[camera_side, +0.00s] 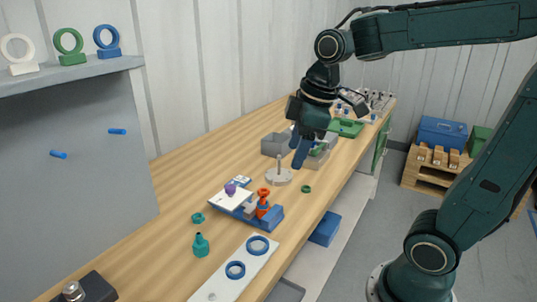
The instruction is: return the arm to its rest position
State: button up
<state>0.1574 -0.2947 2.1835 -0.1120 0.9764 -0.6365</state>
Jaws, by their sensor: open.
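My gripper (301,150) hangs from my dark green arm above the wooden bench, with its blue fingers pointing down. It is open, and I see nothing held in it. Its fingers are over the area of the grey bins and the round pale stand (279,177), and they hide part of the bins. I cannot tell the exact height of the fingertips above the bench.
On the bench (178,203) stand a blue fixture (272,217) with an orange piece, a teal vessel (201,246), a white plate (222,284) with blue rings, grey bins (273,145) and a green tray (345,127). A grey panel (70,190) stands left.

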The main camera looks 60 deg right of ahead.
jog(key=s+a+f+m+t, duration=0.1)
jog(key=s+a+m+t, duration=0.1)
jog(key=s+m, duration=0.4)
jog(key=shift+s+a+f+m, duration=0.15)
jog(key=shift+s+a+m, duration=0.15)
jog(key=shift+s, duration=1.85)
